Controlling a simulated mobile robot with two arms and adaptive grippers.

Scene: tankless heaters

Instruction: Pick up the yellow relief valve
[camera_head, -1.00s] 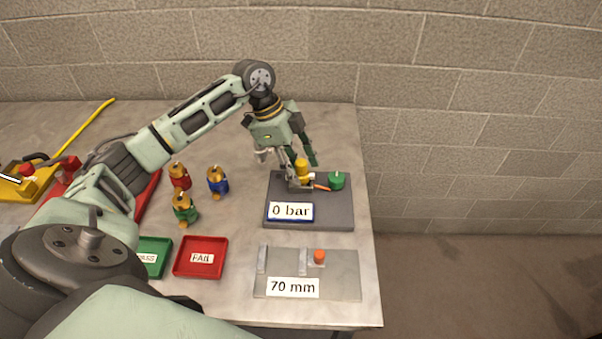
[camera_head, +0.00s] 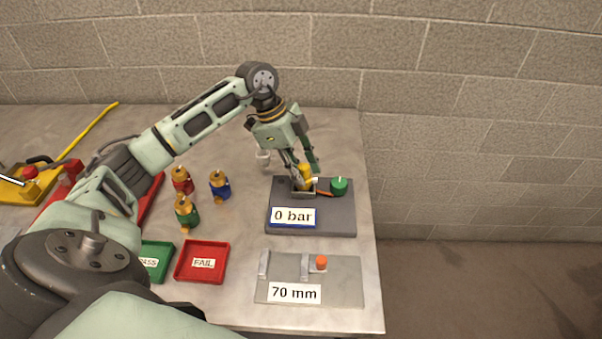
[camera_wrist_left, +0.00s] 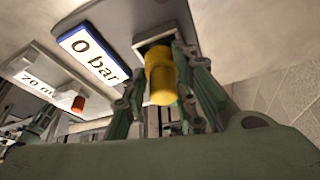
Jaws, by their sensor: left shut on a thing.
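The yellow relief valve (camera_head: 305,174) is at the grey pressure test stand (camera_head: 338,222), above its small square socket. My left gripper (camera_head: 304,180) is shut on the valve from above. The left wrist view shows the yellow valve (camera_wrist_left: 160,76) between the two green fingers (camera_wrist_left: 158,95), with one end at the socket; I cannot tell whether it is fully seated there. The valve's lower part is hidden in the head view. My right gripper is not in view.
The stand carries a "0 bar" sign (camera_head: 292,217) and a green knob (camera_head: 339,185). Red (camera_head: 182,181), blue (camera_head: 219,185) and green (camera_head: 187,213) banded valves stand to the left. A red FAIL tray (camera_head: 201,262), green PASS tray (camera_head: 154,261) and "70 mm" gauge plate (camera_head: 345,292) lie nearer.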

